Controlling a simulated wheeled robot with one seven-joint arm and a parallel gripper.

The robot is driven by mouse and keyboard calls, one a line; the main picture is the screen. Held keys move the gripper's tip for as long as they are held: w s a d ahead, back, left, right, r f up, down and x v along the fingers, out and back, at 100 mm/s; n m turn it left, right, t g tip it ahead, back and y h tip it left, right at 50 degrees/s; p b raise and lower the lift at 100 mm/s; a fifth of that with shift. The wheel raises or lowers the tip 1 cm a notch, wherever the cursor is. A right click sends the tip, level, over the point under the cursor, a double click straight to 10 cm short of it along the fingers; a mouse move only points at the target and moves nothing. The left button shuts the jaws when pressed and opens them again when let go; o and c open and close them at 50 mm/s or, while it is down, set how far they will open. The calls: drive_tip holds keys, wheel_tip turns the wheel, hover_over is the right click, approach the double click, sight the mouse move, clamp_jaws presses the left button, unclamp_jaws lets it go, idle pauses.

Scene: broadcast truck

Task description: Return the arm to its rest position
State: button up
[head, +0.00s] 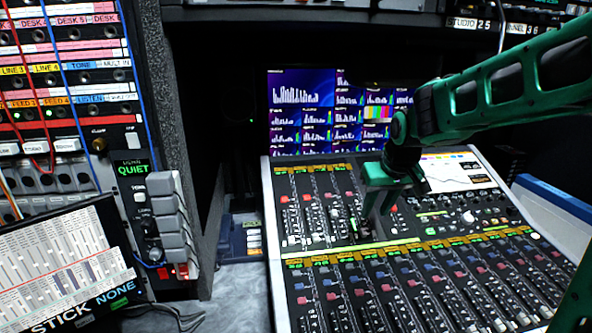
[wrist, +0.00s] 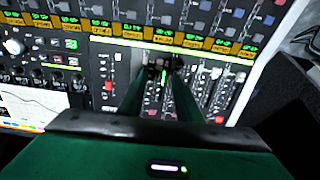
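My gripper (head: 372,216) hangs from the green arm, pointing down over the middle of the mixing console (head: 262,215). In the wrist view its two green fingers (wrist: 165,68) stand apart with a gap between them. The tips are over or at a bank of faders on the console (wrist: 100,75). Small controls and a green light show in the gap; nothing is visibly lifted. I cannot tell whether the tips touch a fader. The arm (head: 510,85) reaches in from the right.
A wall of monitor screens (head: 300,95) stands behind the console. A patch rack (head: 65,80) with cables and a QUIET panel (head: 132,170) is on the left. A tilted fader display (head: 60,262) is at lower left. A blue-edged white item (head: 555,200) lies right of the console.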

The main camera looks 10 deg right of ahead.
drive_tip(key=s+a+f, duration=0.1)
drive_tip(key=s+f, duration=0.1)
drive_tip(key=s, duration=1.3)
drive_tip(key=s+d+f+m+g, duration=0.1)
drive_tip(key=s+d+m+g, duration=0.1)
drive_tip(key=s+d, duration=0.3)
drive_tip(key=s+d+f+m+g, duration=0.1)
drive_tip(key=s+d+m, duration=0.3)
drive_tip(key=s, duration=0.7)
drive_tip(key=shift+s+d+g, duration=0.4)
drive_tip(key=shift+d+g, duration=0.4)
drive_tip(key=shift+d, duration=0.2)
drive_tip(key=shift+w+f, duration=0.2)
drive_tip(key=shift+w, duration=0.45)
